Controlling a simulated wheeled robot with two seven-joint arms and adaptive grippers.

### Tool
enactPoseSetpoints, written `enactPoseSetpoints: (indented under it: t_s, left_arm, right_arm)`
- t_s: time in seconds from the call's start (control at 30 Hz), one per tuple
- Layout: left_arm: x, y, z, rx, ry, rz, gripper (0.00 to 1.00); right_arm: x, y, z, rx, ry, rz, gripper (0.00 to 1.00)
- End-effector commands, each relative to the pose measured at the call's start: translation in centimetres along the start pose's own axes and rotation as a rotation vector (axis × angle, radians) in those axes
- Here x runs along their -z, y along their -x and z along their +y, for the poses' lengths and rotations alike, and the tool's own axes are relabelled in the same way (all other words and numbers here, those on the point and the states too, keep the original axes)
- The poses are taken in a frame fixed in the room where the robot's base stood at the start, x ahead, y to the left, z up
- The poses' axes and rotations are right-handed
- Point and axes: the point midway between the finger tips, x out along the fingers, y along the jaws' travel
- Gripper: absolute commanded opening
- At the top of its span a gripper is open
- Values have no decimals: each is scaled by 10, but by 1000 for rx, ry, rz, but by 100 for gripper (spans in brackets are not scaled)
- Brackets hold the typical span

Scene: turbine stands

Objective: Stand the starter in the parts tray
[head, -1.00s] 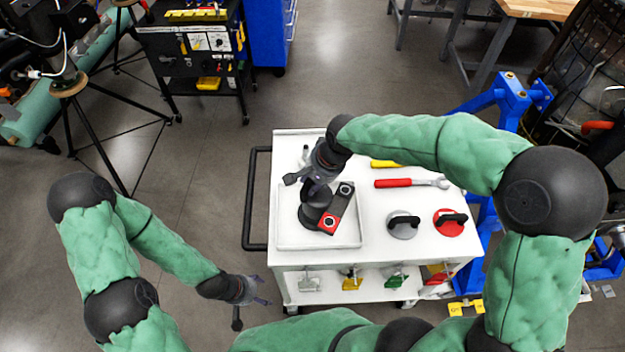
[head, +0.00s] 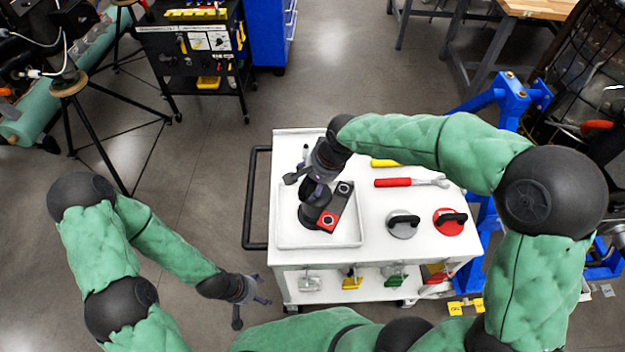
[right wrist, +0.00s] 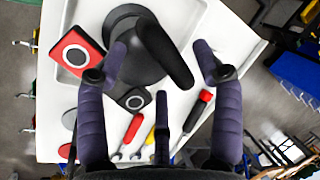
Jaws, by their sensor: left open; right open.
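The parts tray (head: 352,241) is a shallow white tray on the left of the white cart top. Which of these is the starter I cannot tell for sure. My right gripper (head: 313,184) is over the black piece. In the right wrist view its open fingers (right wrist: 160,65) lie either side of the black handle (right wrist: 168,52); contact is unclear. My left gripper (head: 258,288) is open and empty, left of the cart's front.
On the cart right of the tray lie a red-handled wrench (head: 395,183), a yellow-handled tool (head: 384,163), a grey handled disc (head: 403,229) and a red handled disc (head: 447,226). A blue stand (head: 508,100) is behind right. The cart's black push handle (head: 250,200) is at its left side.

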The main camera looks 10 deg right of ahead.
Motion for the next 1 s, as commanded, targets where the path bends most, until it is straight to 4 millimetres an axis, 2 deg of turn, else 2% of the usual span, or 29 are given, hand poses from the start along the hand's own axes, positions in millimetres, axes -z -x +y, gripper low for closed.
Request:
enactPoseSetpoints:
  t_s: [1.0]
  left_arm:
    - [-2,47,17,0,0,0,71]
  right_arm:
    - [0,68,-1,1,0,1,67]
